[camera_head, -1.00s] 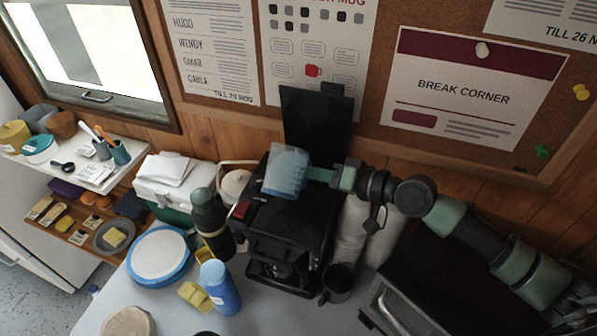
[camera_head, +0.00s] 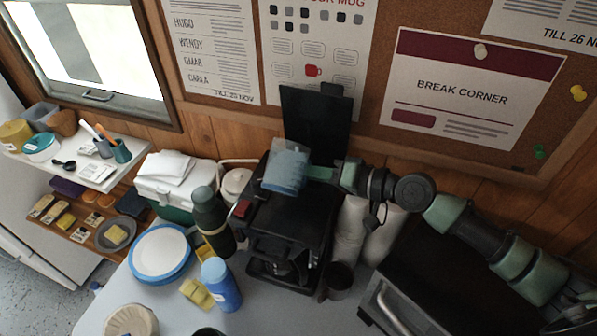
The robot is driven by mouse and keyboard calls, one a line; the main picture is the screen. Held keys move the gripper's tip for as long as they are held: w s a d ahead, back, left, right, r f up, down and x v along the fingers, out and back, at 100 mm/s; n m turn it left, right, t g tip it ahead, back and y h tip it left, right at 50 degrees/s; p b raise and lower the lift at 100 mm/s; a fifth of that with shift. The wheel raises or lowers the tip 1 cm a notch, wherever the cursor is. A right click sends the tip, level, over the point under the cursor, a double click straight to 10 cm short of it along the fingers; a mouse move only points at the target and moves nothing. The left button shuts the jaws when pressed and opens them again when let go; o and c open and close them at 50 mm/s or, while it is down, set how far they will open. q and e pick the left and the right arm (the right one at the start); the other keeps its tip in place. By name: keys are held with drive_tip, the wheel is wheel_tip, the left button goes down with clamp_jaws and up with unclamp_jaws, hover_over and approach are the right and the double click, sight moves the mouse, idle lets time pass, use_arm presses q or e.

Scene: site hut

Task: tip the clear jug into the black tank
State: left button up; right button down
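The clear jug (camera_head: 284,172), bluish and see-through, is held tilted above the top of the black coffee machine (camera_head: 290,222). The black tank is the machine's upper part, and its tall black lid (camera_head: 316,122) stands open behind. The jug hides much of the tank's opening, and I cannot tell whether water is flowing. My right gripper (camera_head: 318,173) comes in from the right and is shut on the jug's handle side. My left gripper is not in view.
A dark green flask (camera_head: 211,220) and a blue bottle (camera_head: 220,284) stand left of the machine. White cup stacks (camera_head: 349,232) and a dark mug (camera_head: 338,279) stand to its right. A toaster oven (camera_head: 425,285) lies under my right arm.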

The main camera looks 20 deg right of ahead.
drive_tip(key=shift+s+r+m+p, duration=0.1)
drive_tip(key=shift+r+m+p, duration=0.05)
drive_tip(key=shift+m+p, duration=0.25)
idle(0.5)
drive_tip(key=shift+s+a+f+m+g+y, duration=0.2)
drive_tip(key=shift+f+m+g+y, duration=0.15)
drive_tip(key=shift+f+m, duration=0.25)
idle(0.7)
drive_tip(key=shift+w+d+r+m+g+y, duration=0.25)
drive_tip(key=shift+w+m+g, duration=0.1)
drive_tip(key=shift+m, duration=0.35)
idle(0.5)
drive_tip(key=shift+s+a+f+m, duration=0.1)
drive_tip(key=shift+s+f+m, duration=0.05)
drive_tip(key=shift+f+m, duration=0.15)
idle(0.5)
